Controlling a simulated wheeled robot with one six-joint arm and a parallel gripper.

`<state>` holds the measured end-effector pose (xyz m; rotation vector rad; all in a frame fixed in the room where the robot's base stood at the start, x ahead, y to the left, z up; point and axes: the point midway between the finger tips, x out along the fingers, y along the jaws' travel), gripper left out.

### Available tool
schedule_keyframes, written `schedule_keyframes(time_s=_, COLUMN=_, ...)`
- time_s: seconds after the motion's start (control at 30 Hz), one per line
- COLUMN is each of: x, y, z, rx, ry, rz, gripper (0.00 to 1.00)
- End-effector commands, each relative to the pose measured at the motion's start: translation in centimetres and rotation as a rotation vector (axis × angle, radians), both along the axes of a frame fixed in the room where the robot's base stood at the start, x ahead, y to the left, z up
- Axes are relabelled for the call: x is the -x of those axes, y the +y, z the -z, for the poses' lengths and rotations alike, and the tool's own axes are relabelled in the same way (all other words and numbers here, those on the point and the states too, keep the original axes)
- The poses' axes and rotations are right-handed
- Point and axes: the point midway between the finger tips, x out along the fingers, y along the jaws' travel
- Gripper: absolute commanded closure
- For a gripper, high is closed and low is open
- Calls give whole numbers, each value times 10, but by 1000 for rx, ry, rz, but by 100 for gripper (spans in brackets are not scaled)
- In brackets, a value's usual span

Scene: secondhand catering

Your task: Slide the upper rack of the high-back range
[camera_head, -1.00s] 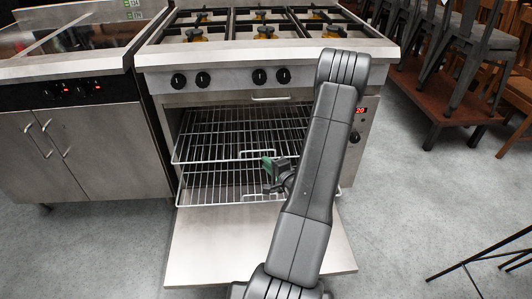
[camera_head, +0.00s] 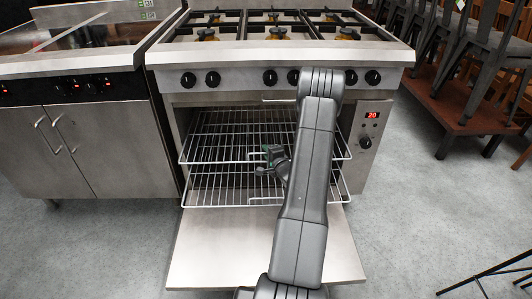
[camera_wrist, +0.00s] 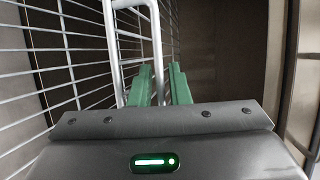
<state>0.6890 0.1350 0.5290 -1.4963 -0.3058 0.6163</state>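The high-back range (camera_head: 225,80) stands ahead with its oven door (camera_head: 225,255) folded down. The upper rack (camera_head: 215,150) is a wire shelf sticking partly out of the oven, with a small wire handle (camera_head: 251,154) at its front edge. My gripper (camera_head: 272,155) is at this handle, partly hidden by my arm. In the wrist view, the green fingers of my gripper (camera_wrist: 160,85) stand apart. A bar of the handle (camera_wrist: 157,45) runs between them, with a narrow gap to the right finger. Contact is not clear.
The lower rack (camera_head: 215,190) sits just below, also partly out. A steel cabinet unit (camera_head: 90,145) adjoins the range on the left. Stacked chairs (camera_head: 480,50) stand on a low brown platform (camera_head: 450,110) at right. The grey floor (camera_head: 410,210) right of the door is clear.

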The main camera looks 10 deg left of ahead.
Motion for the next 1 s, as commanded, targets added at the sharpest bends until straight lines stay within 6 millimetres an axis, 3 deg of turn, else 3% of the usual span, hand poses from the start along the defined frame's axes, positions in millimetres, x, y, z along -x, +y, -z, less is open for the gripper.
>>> schedule_keyframes(time_s=0.37, x=-7, y=5, z=1, rx=0, ry=0, rz=0, gripper=84)
schedule_keyframes(time_s=0.5, x=-7, y=5, z=1, rx=0, ry=0, rz=0, gripper=100)
schedule_keyframes(time_s=0.77, x=-9, y=5, z=2, rx=1, ry=-1, rz=-1, gripper=100)
schedule_keyframes(time_s=0.87, x=-21, y=8, z=5, rx=1, ry=-3, rz=-3, gripper=100)
schedule_keyframes(time_s=1.0, x=-51, y=14, z=7, rx=2, ry=-6, rz=-5, gripper=100)
